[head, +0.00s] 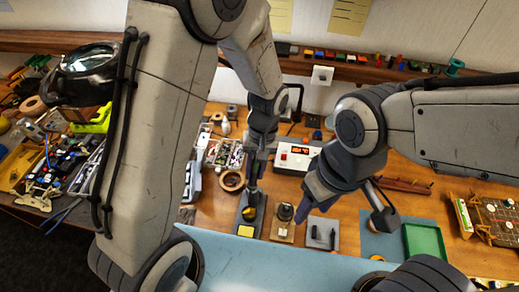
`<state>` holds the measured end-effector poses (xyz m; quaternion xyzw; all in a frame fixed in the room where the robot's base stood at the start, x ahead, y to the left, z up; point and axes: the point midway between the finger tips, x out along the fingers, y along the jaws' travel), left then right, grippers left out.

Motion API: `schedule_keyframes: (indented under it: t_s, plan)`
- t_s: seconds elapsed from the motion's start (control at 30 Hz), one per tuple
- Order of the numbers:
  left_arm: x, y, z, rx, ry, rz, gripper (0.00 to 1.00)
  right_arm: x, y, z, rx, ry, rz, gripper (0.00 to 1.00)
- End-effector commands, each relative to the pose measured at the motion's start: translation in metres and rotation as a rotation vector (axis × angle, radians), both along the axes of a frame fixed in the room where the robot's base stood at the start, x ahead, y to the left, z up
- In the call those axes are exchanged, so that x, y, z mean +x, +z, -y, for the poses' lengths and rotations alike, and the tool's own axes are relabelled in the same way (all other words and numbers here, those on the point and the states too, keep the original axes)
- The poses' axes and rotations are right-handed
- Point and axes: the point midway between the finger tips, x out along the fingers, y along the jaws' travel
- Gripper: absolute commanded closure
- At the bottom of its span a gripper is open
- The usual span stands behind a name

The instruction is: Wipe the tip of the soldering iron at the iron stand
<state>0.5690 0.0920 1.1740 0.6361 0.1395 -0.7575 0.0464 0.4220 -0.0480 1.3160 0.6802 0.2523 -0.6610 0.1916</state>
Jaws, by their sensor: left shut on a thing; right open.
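The iron stand (240,218) is a dark narrow base on the table with a yellow sponge (246,231) at its near end. My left gripper (257,168) points down above the stand. It is shut on a thin dark thing that looks like the soldering iron (254,187); its lower end reaches down to the stand. I cannot tell whether the tip touches anything. My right gripper (302,213) is open, pointing down to the right of the stand, near a small block with a round dark part (285,212).
A white station with a red display (296,157) stands behind. A grey pad with dark parts (322,234) and a green tray (424,243) lie to the right. A tape roll (232,181) and a parts box (224,154) stand left. A light blue surface (270,265) lies in front.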

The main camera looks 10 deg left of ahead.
Motion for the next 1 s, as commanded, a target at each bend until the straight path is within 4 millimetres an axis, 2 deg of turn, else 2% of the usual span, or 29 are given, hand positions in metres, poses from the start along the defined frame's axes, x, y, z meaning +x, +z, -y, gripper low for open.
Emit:
schedule_keyframes:
  t_s: [0.27,0.7,1.0]
  plan:
    - [0.000,-0.011,0.000,0.002,0.000,-0.004,1.00,0.000,-0.010,0.000,0.000,0.001,0.000,0.46]
    - [-0.001,-0.051,0.000,0.002,0.000,-0.004,1.00,0.000,-0.045,0.000,-0.001,0.004,0.000,0.46]
    - [0.000,-0.053,0.000,0.002,0.000,-0.004,1.00,0.000,-0.046,0.000,0.000,0.005,0.000,0.46]
